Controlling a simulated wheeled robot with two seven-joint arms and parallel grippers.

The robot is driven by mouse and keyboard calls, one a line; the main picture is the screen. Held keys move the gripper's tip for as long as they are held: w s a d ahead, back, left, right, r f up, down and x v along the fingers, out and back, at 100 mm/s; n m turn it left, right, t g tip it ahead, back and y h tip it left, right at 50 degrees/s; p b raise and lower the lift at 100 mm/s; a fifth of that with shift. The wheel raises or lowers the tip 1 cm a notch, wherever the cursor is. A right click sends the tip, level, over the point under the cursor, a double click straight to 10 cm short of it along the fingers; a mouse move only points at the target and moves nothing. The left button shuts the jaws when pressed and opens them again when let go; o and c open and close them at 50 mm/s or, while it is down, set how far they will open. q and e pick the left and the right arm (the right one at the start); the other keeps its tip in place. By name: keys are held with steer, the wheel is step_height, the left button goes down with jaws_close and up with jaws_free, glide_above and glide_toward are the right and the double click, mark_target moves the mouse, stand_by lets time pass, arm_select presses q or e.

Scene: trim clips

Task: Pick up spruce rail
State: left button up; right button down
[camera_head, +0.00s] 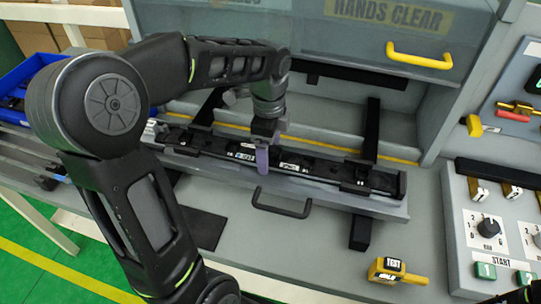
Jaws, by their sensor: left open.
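The gripper is open, with a purple-grey finger in front of the rail's near side. The gripper hides a short stretch of the rail, and I cannot tell whether it touches it. My right gripper is not in view.
A raised grey guard with a yellow handle (419,56) hangs above. A black pull handle (282,203) sticks out below the rail. A yellow tester (397,271) stands at the front. A control panel (492,225) is at right, a blue bin (30,72) at left.

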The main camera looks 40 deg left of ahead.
arm_select(q)
steer(key=shift+c, duration=0.4)
jaws_close()
stand_by(0.5)
